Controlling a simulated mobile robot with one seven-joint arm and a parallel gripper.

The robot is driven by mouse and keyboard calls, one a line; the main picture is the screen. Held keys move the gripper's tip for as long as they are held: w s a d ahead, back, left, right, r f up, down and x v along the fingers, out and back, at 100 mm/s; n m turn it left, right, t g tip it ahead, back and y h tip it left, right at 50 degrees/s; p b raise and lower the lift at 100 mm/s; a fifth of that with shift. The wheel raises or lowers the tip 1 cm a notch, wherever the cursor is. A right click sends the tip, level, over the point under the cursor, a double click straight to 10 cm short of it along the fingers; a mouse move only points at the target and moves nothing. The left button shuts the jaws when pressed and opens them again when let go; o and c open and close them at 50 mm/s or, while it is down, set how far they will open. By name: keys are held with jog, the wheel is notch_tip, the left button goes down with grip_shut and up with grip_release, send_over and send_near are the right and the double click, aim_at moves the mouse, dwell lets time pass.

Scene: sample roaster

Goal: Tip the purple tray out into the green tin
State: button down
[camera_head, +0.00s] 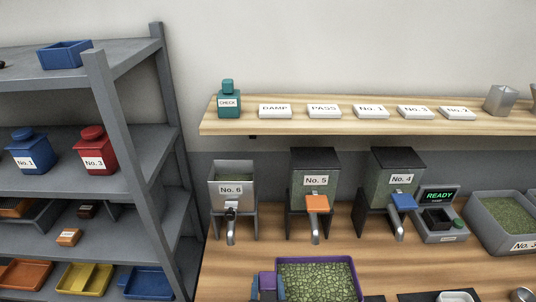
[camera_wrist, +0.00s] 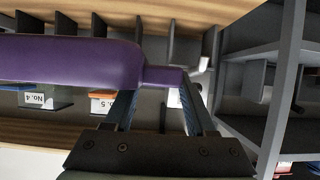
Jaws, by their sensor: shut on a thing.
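The purple tray (camera_head: 352,265) is at the bottom of the head view, full of green beans and cut off by the picture's lower edge. It looks about level. My gripper (camera_head: 268,285) is at its left side, shut on its tab. In the wrist view the tray (camera_wrist: 70,60) reaches in from the left, and its narrow tab lies between my fingers (camera_wrist: 162,88). I see no open green tin. A teal-green lidded container marked CHECK (camera_head: 229,104) stands on the wall shelf; I cannot tell whether it is the green tin.
Hoppers No. 6 (camera_head: 232,190), No. 5 (camera_head: 315,180) and No. 4 (camera_head: 395,178) stand behind the tray on the wooden counter (camera_head: 265,262). A READY scale (camera_head: 438,215) and a grey bean bin (camera_head: 490,235) are at right. A grey rack (camera_head: 125,130) with tins and trays is at left.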

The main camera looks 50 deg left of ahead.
jog(key=shift+d+b, duration=0.25)
jog(key=shift+b, duration=0.25)
jog(key=r+m+y+b, duration=0.1)
jog(key=b, duration=0.1)
jog(key=d+r+m+y+b, duration=0.1)
jog(key=b, duration=0.1)
jog(key=r+m+y+b, duration=0.1)
jog(key=b, duration=0.1)
jog(key=shift+w+d+r, duration=0.2)
jog(key=shift+w+d, duration=0.05)
jog(key=shift+w, duration=0.15)
jog(key=shift+w+d+r+m+y+b, duration=1.7)
jog(key=shift+d+r, duration=0.8)
jog(key=shift+r, duration=0.95)
jog(key=w+d+m+t+b, duration=0.4)
jog(key=d+m, duration=0.4)
jog(key=d, duration=0.2)
jog(key=w+d+m+t+b, duration=0.5)
jog(key=d+m+b, duration=0.3)
jog(key=d, duration=0.2)
jog(key=shift+w+d+m+t, duration=0.3)
jog(key=shift+w+m, duration=0.1)
jog(key=shift+w, duration=0.45)
jog(key=shift+r, duration=0.15)
